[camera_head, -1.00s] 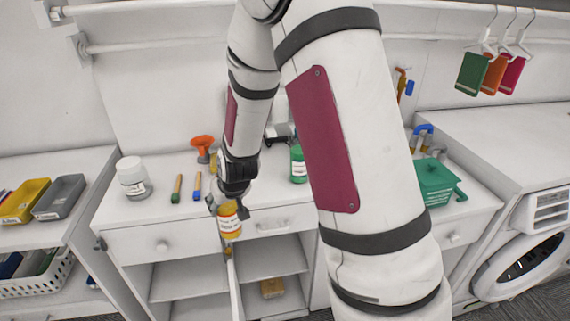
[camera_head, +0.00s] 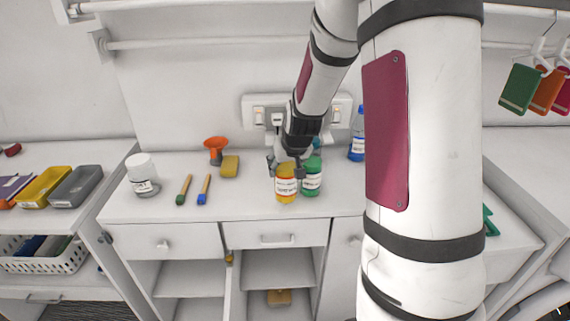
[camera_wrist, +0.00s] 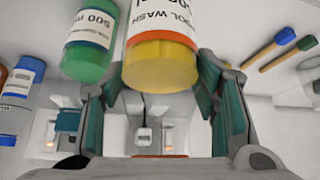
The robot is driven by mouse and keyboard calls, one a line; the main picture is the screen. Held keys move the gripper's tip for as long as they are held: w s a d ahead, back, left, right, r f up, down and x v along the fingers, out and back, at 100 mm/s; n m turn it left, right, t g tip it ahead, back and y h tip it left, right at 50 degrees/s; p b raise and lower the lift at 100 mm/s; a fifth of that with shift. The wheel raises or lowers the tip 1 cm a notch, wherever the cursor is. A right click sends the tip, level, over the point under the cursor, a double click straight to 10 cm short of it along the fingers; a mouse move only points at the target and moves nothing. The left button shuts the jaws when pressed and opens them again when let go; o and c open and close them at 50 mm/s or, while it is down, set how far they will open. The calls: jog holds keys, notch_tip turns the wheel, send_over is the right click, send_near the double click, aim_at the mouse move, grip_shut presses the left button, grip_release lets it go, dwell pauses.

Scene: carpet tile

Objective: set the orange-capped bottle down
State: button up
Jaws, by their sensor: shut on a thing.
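The bottle (camera_head: 286,190) is yellow with a white label and hangs upright below my gripper (camera_head: 288,168). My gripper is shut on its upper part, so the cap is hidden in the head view. The bottle is over the white counter (camera_head: 230,205), near its front edge; I cannot tell whether its base touches. In the wrist view the bottle (camera_wrist: 160,62) shows a yellow end, an orange band and a white label between my two fingers.
A green bottle (camera_head: 312,182) stands right beside the held bottle, with a blue bottle (camera_head: 357,140) behind to the right. Counter between markers and bottle is clear.

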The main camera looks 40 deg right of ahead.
jog(key=w+d+f+p, duration=0.1)
jog(key=w+d+f, duration=0.2)
jog(key=w, duration=0.4)
jog(key=shift+d+f, duration=0.3)
jog(key=shift+f, duration=0.45)
jog(key=o, duration=1.3)
jog(key=shift+s, duration=0.1)
jog(key=shift+r, duration=0.1)
